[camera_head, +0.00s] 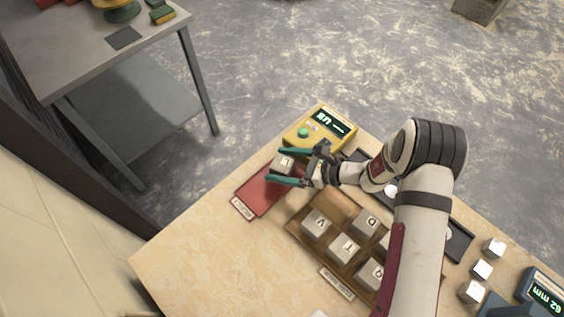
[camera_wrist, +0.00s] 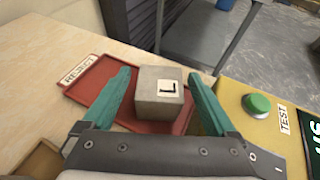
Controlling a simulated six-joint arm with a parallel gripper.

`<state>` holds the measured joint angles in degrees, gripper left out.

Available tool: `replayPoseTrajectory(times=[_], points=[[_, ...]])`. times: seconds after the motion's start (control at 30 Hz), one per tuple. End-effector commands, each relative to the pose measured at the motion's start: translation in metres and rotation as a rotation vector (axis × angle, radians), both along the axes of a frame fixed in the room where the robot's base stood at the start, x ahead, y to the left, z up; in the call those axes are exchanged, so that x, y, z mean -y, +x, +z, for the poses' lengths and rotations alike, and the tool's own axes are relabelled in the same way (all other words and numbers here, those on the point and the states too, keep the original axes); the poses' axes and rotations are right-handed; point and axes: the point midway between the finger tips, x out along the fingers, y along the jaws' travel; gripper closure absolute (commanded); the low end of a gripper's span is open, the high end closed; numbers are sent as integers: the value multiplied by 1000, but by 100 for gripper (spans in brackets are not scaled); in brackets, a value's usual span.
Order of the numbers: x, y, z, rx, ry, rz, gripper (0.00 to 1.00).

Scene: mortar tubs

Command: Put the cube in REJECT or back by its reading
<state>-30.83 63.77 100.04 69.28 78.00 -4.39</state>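A grey cube marked L (camera_wrist: 160,93) sits at one end of the red REJECT tray (camera_wrist: 95,88); it also shows in the head view (camera_head: 283,163). My gripper (camera_wrist: 165,100) is open, its teal fingers on either side of the cube with a gap at each side. In the head view my gripper (camera_head: 290,167) reaches over the red tray (camera_head: 262,194) from the right. The yellow tester (camera_head: 322,126) has a green button (camera_wrist: 257,104) and a lit display (camera_head: 329,121), which I cannot read surely.
A wooden rack (camera_head: 297,225) holds several lettered cubes, with an empty slot (camera_head: 338,205) at its upper left. Small pale cubes (camera_head: 482,270) and a blue gauge (camera_head: 543,290) are at right. A grey bench (camera_head: 90,55) stands apart.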

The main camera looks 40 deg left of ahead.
Motion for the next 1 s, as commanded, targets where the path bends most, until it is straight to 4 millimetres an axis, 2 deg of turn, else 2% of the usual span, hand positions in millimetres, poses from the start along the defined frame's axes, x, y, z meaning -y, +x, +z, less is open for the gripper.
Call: replayPoseTrajectory(times=[0.23, 0.6, 0.7, 0.93, 1.0], points=[[5, 3, 5, 1, 0, -2, 8], [80, 34, 39, 2, 0, -4, 8], [95, 40, 45, 1, 0, -3, 8], [104, 43, 51, 2, 0, 1, 8], [109, 41, 63, 31, -8, 22, 8]])
